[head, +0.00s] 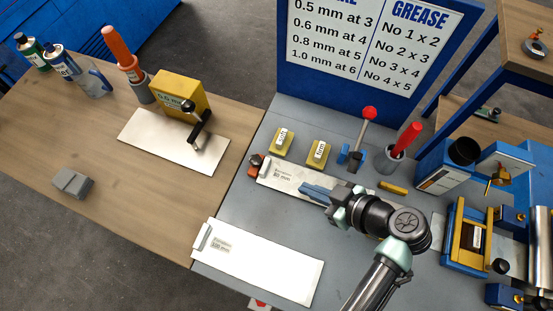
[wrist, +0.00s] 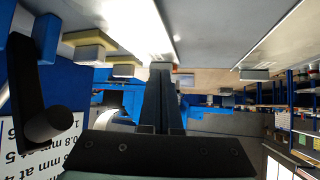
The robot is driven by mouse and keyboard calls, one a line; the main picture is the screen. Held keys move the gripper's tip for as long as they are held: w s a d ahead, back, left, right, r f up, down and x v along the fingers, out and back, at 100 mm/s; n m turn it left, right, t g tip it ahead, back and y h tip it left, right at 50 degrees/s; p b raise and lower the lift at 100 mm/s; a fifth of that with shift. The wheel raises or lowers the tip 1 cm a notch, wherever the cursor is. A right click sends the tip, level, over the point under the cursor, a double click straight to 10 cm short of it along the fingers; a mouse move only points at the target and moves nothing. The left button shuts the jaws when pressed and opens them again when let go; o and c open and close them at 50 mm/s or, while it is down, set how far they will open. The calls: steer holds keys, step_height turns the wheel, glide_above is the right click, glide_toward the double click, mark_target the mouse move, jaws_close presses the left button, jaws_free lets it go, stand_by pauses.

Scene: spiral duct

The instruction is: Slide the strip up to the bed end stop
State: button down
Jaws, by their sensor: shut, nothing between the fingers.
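A pale metal strip (head: 283,176) marked 80 mm lies on the grey bench (head: 240,190), running from the orange and black block (head: 255,163) at its left end toward the machine on the right. My gripper (head: 304,188), with blue fingers, is over the strip; its fingers are shut and empty. I cannot tell whether the fingertips touch the strip. My arm hides the strip's right part. In the wrist view the shut fingers (wrist: 162,75) point at the end of a bright pale strip (wrist: 148,28). I cannot tell for sure which part is the bed end stop.
A wider white sheet (head: 262,265) marked 100 mm lies at the front. Yellow blocks (head: 318,153), a red-knobbed lever (head: 367,125) and a cup with a red-handled tool (head: 393,160) stand behind the strip. A blue and yellow machine (head: 468,238) stands right.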

mark_target(269, 161)
steer(key=shift+s+d+f+m+t, duration=0.2)
steer(key=shift+s+d+m+t, duration=0.1)
steer(key=shift+s+m+t, duration=0.15)
steer(key=w+a+p, duration=0.1)
steer(key=w+a, duration=0.3)
steer(key=w+a+p, duration=0.2)
steer(key=w+a, duration=0.2)
steer(key=shift+w+a+r, duration=0.1)
steer(key=shift+w+r, duration=0.05)
steer(key=shift+w, duration=0.1)
steer(key=shift+w+a+f+p, duration=0.1)
steer(key=shift+w+f+p, duration=0.05)
steer(key=shift+f+p, duration=0.15)
steer(key=shift+f+b, duration=0.5)
steer(key=shift+f, duration=0.15)
steer(key=shift+f, duration=0.1)
steer(key=shift+s+d+b, duration=0.25)
steer(key=shift+d+b, duration=0.05)
steer(key=shift+b, duration=0.15)
steer(key=shift+s, duration=0.1)
